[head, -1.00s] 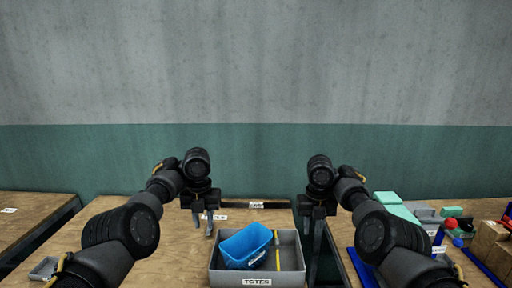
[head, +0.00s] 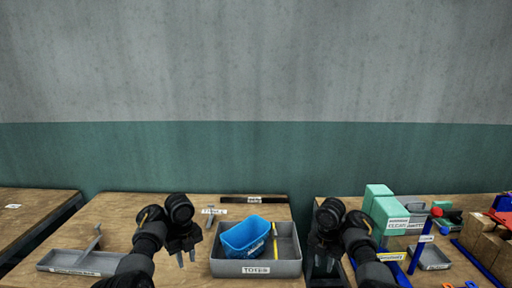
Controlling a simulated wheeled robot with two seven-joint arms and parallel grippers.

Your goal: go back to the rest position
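My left gripper (head: 187,259) hangs over the wooden table, left of the grey tote labelled TOTES (head: 288,245). Its two fingers point down, stand a little apart and hold nothing that I can see. My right gripper (head: 323,264) hangs just right of the tote, over the dark gap between two tables. Its fingers are dark there, and I cannot tell how far apart they are. A blue bin (head: 245,236) lies tilted inside the tote, with a yellow-handled tool (head: 275,242) beside it. Both grippers are apart from the tote.
A shallow grey tray (head: 80,262) lies at the left of the middle table (head: 120,215). The right table holds green boxes (head: 385,212), grey bins (head: 432,258), blue parts and brown blocks (head: 488,240). Another table (head: 30,215) stands far left. A bare wall is behind.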

